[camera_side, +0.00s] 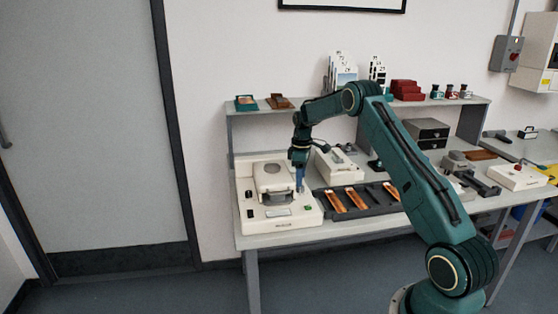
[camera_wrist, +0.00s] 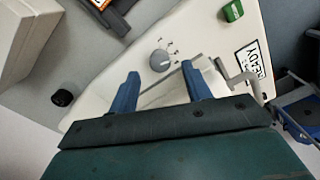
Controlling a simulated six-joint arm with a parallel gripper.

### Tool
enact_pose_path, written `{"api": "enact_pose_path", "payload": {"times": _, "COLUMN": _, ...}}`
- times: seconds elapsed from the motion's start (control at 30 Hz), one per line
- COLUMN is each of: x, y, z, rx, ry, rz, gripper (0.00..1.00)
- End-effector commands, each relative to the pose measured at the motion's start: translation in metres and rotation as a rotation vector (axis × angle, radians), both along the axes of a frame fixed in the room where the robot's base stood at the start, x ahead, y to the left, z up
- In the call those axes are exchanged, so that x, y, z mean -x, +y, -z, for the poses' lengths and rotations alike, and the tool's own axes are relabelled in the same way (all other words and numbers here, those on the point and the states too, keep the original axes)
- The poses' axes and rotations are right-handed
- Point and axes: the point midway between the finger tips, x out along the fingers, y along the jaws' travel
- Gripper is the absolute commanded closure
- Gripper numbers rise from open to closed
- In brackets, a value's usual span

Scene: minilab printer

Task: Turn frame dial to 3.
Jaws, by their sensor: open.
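The frame dial (camera_wrist: 160,60) is a round grey knob with a pointer line, on the cream top of the printer, in the wrist view. Small marks ring it, too small to read. My gripper (camera_wrist: 160,82) is open, its two blue fingers apart, with the dial just beyond the fingertips and nothing between them. In the side view the cream printer (camera_side: 258,222) stands at the left end of the bench. My gripper (camera_side: 299,184) points down over its right part there, and the dial cannot be made out.
A green switch (camera_wrist: 233,11) and a READY display (camera_wrist: 254,60) sit on the printer near the dial. A dark tray (camera_side: 358,203) with orange strips lies right of the printer. A shelf (camera_side: 240,110) runs behind.

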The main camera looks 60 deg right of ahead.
Motion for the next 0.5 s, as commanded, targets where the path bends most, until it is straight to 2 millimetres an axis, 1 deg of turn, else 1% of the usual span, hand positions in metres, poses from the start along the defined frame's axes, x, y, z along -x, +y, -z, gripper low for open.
{"api": "enact_pose_path", "payload": {"times": 0.03, "x": -0.001, "y": 0.0, "z": -0.009, "rx": 0.001, "ry": -0.003, "rz": 0.0, "gripper": 0.51}}
{"api": "enact_pose_path", "payload": {"times": 0.3, "x": -0.001, "y": 0.0, "z": -0.056, "rx": 0.002, "ry": -0.003, "rz": 0.0, "gripper": 0.51}}
{"api": "enact_pose_path", "payload": {"times": 0.5, "x": -0.001, "y": 0.0, "z": -0.085, "rx": 0.002, "ry": -0.003, "rz": 0.0, "gripper": 0.51}}
